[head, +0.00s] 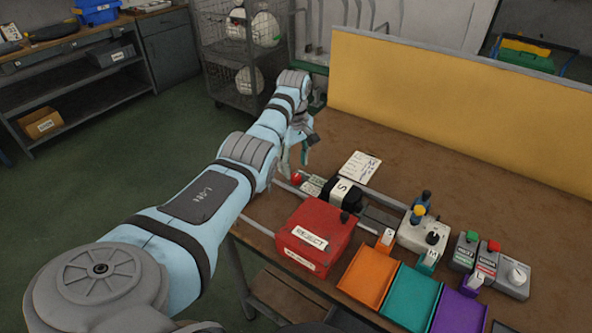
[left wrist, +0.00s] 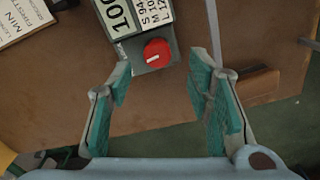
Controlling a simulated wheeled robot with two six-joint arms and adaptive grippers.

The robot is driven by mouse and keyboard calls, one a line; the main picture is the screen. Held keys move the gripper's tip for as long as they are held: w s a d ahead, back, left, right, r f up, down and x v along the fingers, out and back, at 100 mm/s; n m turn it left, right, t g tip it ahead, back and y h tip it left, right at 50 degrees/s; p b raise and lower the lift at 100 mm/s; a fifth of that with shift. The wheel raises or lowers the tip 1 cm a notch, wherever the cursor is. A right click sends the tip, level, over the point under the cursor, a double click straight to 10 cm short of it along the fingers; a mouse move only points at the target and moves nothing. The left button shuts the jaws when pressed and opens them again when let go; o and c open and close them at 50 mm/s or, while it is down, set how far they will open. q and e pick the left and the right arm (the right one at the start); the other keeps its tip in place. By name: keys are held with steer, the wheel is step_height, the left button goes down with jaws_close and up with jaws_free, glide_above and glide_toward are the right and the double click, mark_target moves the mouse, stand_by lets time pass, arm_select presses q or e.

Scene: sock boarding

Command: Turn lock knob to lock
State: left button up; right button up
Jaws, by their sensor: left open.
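The red lock knob (left wrist: 157,52) is round with a short white mark on its face. It sits on the end of a grey-green box (left wrist: 143,58) beside a numbered panel (left wrist: 117,17). In the head view the red knob (head: 297,177) is small, at the left end of the device with the black S-labelled part (head: 343,190). My left gripper (head: 307,147) hangs above and slightly behind the knob. In the left wrist view its two green-padded fingers (left wrist: 160,76) are spread, with the knob between and beyond the tips; nothing is held. My right gripper is not in view.
A red REJECT box (head: 315,235) stands in front of the device. Orange (head: 367,277), teal (head: 408,297) and purple (head: 458,312) trays lie to its right. A paper card (head: 361,165) lies behind; a yellow panel (head: 450,100) bounds the table.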

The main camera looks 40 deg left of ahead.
mark_target(296, 175)
arm_select(q)
steer(key=f, duration=0.3)
steer(key=f+b, duration=0.1)
steer(key=shift+w+f, duration=0.25)
steer(key=shift+s+d, duration=0.1)
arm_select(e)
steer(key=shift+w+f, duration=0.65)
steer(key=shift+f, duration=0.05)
arm_select(q)
steer(key=shift+r, duration=0.1)
steer(key=shift+c, duration=0.2)
jaws_close()
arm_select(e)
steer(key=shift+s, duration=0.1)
